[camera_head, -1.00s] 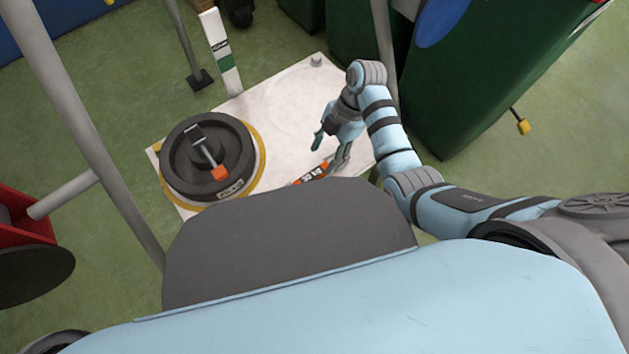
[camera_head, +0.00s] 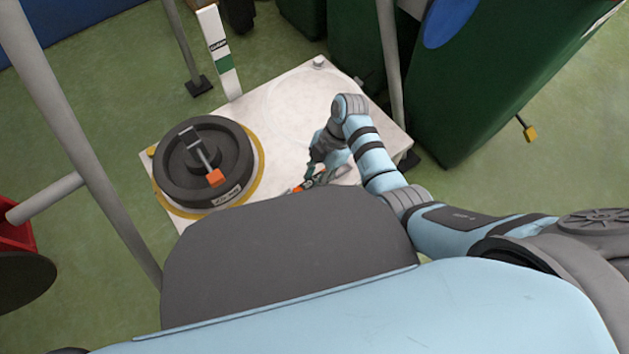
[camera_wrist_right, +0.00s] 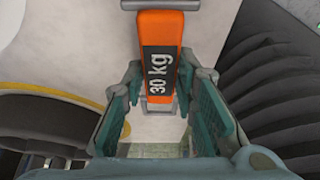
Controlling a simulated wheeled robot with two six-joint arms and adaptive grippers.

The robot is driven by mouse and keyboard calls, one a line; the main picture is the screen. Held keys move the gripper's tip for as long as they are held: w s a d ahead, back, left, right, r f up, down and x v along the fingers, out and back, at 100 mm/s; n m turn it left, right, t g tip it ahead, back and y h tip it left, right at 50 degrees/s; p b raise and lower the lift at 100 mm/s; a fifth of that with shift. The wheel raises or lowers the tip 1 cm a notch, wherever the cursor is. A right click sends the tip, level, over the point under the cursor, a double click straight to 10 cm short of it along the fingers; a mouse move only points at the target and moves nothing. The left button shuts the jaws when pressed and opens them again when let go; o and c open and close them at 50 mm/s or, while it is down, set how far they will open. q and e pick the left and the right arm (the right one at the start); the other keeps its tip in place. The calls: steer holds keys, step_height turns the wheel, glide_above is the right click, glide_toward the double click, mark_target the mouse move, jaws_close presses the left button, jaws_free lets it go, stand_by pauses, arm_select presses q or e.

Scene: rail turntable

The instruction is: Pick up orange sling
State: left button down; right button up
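The orange sling (camera_wrist_right: 158,40) has a dark label reading 30 kg and lies over the white plate in the right wrist view. In the head view only a small orange part of the sling (camera_head: 298,188) shows beside my gripper. My right gripper (camera_wrist_right: 163,88) is open, with one finger on each side of the sling and the label between the fingertips. The gaps to the fingers look small, and I cannot tell whether either touches. In the head view the right gripper (camera_head: 322,172) is low over the plate. My left gripper is not in view.
A dark round weight (camera_head: 235,165) with an orange-ended bar (camera_head: 215,178) on top sits on the left of the white plate (camera_head: 270,108). A white post (camera_head: 219,60) stands behind it. Dark green cabinets (camera_head: 455,95) stand to the right. Grey poles flank the plate.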

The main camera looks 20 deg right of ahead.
mark_target(315, 180)
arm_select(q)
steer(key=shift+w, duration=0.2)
arm_select(e)
jaws_close()
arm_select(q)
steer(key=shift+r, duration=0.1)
arm_select(e)
steer(key=shift+r, duration=0.1)
